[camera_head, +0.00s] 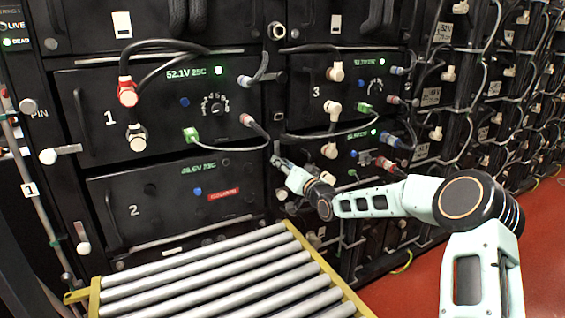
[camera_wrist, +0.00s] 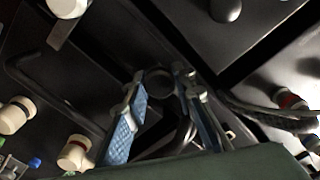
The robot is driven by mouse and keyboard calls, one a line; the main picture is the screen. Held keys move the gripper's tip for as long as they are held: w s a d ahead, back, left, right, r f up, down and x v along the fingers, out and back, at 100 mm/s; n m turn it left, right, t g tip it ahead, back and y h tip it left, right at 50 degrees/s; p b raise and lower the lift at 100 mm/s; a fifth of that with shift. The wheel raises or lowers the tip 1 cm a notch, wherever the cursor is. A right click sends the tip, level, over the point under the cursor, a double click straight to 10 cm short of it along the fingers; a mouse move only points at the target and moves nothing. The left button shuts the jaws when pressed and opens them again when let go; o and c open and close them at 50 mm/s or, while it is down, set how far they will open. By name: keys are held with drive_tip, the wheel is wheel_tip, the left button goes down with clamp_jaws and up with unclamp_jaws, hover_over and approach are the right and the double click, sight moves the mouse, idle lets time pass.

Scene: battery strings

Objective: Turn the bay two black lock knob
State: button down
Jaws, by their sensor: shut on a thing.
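Bay two (camera_head: 150,215) is a black drawer front marked 2, below bay one, with a dim green readout and a red label. My gripper (camera_head: 278,160) is at the upper right edge of bay two. In the wrist view my gripper's (camera_wrist: 162,84) two blue-padded fingers stand on either side of a round black knob (camera_wrist: 160,80), taken as the lock knob. The fingers are shut on it. In the head view the knob is hidden behind the fingers. I cannot tell how far the knob is turned.
A yellow-framed roller table (camera_head: 215,270) stands in front of bay two. Bay one (camera_head: 105,90), above, has red and black cable plugs. Bay three (camera_head: 310,80) and looping cables lie close on the right. Red floor (camera_head: 400,285) is open at lower right.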

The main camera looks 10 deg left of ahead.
drive_tip(key=shift+w+r+m, duration=0.1)
drive_tip(key=shift+r+m, duration=0.25)
drive_tip(key=shift+m, duration=0.15)
drive_tip(key=c, duration=1.6)
unclamp_jaws()
drive_tip(key=shift+f, duration=0.2)
drive_tip(key=shift+f, duration=0.1)
drive_tip(key=v, duration=1.2)
